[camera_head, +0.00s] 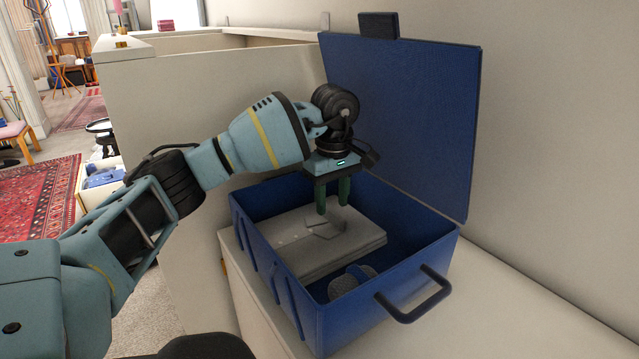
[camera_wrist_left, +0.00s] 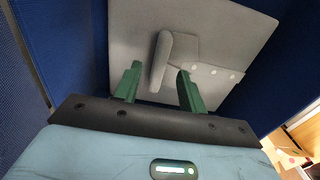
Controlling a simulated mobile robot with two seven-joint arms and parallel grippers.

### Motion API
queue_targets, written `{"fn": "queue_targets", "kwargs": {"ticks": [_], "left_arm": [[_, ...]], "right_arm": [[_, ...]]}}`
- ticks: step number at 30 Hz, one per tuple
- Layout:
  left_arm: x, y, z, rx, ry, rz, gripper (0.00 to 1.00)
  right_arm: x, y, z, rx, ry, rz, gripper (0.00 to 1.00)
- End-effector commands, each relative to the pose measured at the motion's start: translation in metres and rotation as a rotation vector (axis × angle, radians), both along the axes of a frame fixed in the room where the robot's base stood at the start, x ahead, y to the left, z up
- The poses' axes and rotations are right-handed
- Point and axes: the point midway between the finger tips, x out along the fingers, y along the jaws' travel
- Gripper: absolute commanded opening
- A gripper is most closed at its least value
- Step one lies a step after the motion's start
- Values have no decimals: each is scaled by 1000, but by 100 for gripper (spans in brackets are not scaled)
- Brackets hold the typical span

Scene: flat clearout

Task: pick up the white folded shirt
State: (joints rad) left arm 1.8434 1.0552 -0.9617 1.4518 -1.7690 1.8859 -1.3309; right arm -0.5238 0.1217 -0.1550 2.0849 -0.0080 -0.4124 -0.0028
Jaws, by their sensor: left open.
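The white folded shirt (camera_head: 310,256) lies flat in the blue case (camera_head: 275,275), toward its left and back part. It shows pale grey in the shade. In the left wrist view the shirt (camera_wrist_left: 215,22) has a collar-like fold and a row of light buttons. My left gripper (camera_head: 334,208) points down over the shirt with its two green fingers apart. In the left wrist view the left gripper (camera_wrist_left: 158,82) has its fingers on either side of the raised fold (camera_wrist_left: 160,60). I cannot tell whether the fingertips touch the cloth. My right gripper is not in view.
The case's blue lid (camera_head: 405,120) stands open against the wall. A round grey item (camera_head: 343,285) lies in the case's front part, near the handle (camera_head: 425,300). The white surface (camera_head: 500,300) to the right of the case is clear.

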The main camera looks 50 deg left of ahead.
Motion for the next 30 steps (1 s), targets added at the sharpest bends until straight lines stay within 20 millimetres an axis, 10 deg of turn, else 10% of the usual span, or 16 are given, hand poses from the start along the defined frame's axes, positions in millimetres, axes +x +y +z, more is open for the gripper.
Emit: {"fn": "queue_targets", "kwargs": {"ticks": [15,25,30], "left_arm": [[1,0,-32,1,-1,0,41],[1,0,-32,0,-1,0,0],[1,-1,-31,0,-2,1,0]], "right_arm": [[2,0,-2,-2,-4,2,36],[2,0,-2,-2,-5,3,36],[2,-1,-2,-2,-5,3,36]]}}
